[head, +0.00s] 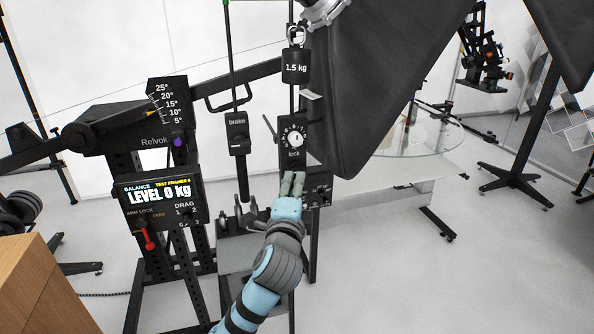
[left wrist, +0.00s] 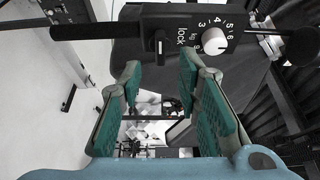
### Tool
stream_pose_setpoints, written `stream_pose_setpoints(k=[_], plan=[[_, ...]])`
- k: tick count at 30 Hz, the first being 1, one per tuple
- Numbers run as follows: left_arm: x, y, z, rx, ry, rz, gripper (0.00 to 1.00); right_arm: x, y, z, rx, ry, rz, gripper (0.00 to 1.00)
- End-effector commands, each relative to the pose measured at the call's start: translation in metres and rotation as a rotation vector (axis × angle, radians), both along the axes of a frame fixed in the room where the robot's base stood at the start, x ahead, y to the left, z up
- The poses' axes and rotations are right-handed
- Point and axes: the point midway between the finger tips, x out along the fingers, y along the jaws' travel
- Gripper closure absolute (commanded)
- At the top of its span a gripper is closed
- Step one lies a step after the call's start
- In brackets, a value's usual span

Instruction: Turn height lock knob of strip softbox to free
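A dark panel (head: 293,155) marked "lock" carries a round white dial knob (head: 295,138) ringed by numbers. It hangs left of the large black softbox (head: 385,80). In the left wrist view the white knob (left wrist: 214,40) is at the top, with "lock" and "kg" printed beside it and a small dark lever (left wrist: 160,44) to its left. I cannot tell which of these is the height lock knob. My left gripper (head: 293,184) is just below the panel, apart from the knob. In the left wrist view its teal-padded fingers (left wrist: 160,95) are open and empty. My right gripper is not in view.
A "brake" handle (head: 238,134) on a rod hangs left of the panel. A 1.5 kg weight (head: 296,67) hangs above. A smaller dark panel (head: 318,188) is right beside my fingers. A balance display (head: 158,193) with a red lever (head: 149,240) stands left.

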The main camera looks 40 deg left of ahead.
Motion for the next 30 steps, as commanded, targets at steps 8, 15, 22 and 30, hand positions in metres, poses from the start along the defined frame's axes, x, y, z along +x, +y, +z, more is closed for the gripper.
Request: stream_pose_setpoints(k=[8, 15, 22, 30], plan=[[0.051, 0.033, 0.001, -0.001, 0.001, 0.001, 0.69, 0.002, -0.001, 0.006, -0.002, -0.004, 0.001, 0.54], [0.061, 0.038, 0.0, -0.003, -0.001, -0.002, 0.69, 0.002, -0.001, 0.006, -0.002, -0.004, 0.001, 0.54], [0.06, 0.038, 0.0, -0.003, -0.001, -0.002, 0.82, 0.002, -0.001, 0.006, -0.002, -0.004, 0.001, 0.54], [0.06, 0.038, -0.001, -0.005, -0.002, -0.001, 1.0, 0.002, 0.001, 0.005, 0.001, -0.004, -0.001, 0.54]])
